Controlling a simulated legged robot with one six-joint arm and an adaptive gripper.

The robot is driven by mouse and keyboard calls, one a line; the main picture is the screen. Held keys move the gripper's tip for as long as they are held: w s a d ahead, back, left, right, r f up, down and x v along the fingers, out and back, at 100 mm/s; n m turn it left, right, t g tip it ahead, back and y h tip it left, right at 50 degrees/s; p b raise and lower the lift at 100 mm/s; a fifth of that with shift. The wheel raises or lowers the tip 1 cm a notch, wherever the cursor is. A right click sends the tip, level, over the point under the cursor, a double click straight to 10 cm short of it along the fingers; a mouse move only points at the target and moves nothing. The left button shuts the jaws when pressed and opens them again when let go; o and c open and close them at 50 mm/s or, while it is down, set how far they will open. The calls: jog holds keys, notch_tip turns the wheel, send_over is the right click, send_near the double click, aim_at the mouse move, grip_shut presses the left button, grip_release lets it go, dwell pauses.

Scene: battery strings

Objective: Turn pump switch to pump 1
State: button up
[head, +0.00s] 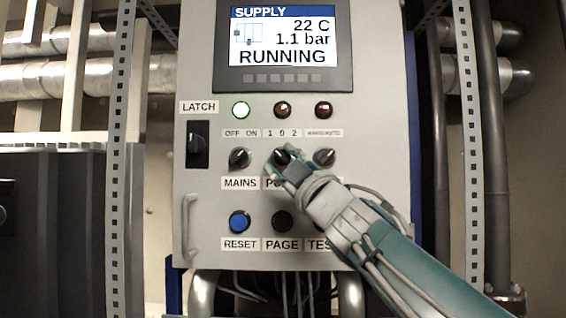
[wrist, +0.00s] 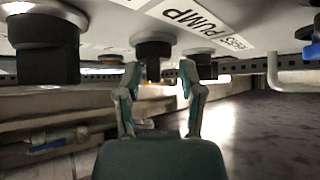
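The pump switch (head: 282,156) is a black rotary knob in the middle of the panel's knob row, under a label reading 1 0 2. Its PUMP label is partly hidden by my gripper (head: 279,168). In the wrist view the dark knob (wrist: 153,50) shows between the tips of my two fingers, with the PUMP label (wrist: 190,22) beside it. My gripper (wrist: 160,72) is open, with a gap between its fingers. I cannot tell whether either finger touches the knob. The knob's pointer direction is not clear.
The MAINS knob (head: 239,158) and another knob (head: 325,157) flank the pump switch closely. A blue RESET button (head: 240,222) and a PAGE button (head: 282,223) sit below. The display (head: 283,40) reads RUNNING. A handle (head: 188,228) stands out at lower left.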

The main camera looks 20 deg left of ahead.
jog(key=shift+d, duration=0.1)
jog(key=shift+s+d+f, duration=0.25)
jog(key=shift+s+d, duration=0.1)
jog(key=shift+d, duration=0.15)
jog(key=v, duration=1)
jog(key=shift+s+f, duration=0.2)
jog(key=shift+f, duration=0.15)
